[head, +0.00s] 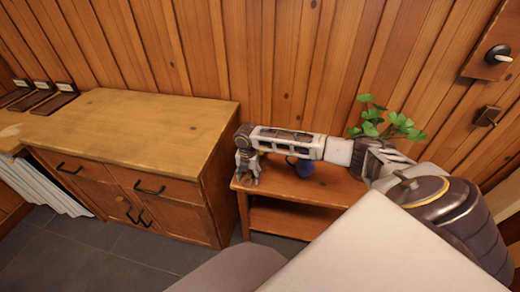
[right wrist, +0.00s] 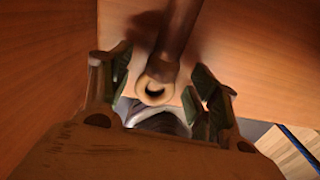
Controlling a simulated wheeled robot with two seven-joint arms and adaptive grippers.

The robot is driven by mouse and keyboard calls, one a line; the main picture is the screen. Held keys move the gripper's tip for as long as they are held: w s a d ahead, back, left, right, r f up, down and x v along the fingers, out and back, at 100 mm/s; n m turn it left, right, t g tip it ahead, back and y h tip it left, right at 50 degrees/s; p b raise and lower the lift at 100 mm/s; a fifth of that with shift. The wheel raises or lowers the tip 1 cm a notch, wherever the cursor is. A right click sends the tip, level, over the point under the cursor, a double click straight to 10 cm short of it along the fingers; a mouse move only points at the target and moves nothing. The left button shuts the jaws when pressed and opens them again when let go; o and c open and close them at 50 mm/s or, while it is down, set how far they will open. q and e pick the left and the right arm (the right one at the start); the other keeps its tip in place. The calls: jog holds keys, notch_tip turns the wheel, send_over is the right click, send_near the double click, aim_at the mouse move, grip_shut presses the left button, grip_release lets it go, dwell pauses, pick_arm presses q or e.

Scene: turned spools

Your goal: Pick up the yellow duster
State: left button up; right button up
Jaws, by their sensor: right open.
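I see no clearly yellow duster in either view. In the right wrist view a dark brown rod (right wrist: 178,40) with a pale, hollow ring end (right wrist: 155,90) lies between my fingers. I cannot tell whether it is part of the duster. My right gripper (right wrist: 160,78) is open around this end, with gaps on both sides. In the head view my right gripper (head: 247,178) points down at the left end of a small reddish wooden table (head: 285,186). The rod cannot be made out there. My left gripper is not in view.
A wooden cabinet (head: 140,125) with a bare top stands left of the small table. A green plant (head: 385,122) and a blue object (head: 302,168) are behind my right arm, partly hidden. A plank wall (head: 290,60) closes off the back.

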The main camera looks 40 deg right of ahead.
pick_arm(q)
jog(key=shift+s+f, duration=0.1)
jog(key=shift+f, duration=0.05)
pick_arm(e)
jog(key=shift+c, duration=0.2)
jog(key=c, duration=1.1)
jog(key=shift+r, duration=0.8)
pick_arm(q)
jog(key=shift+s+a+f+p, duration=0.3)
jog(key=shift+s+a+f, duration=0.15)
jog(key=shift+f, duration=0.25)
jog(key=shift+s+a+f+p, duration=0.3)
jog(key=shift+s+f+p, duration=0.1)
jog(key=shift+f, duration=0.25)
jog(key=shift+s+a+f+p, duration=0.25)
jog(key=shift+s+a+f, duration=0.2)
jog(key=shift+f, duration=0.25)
pick_arm(e)
jog(key=shift+r, duration=4.25)
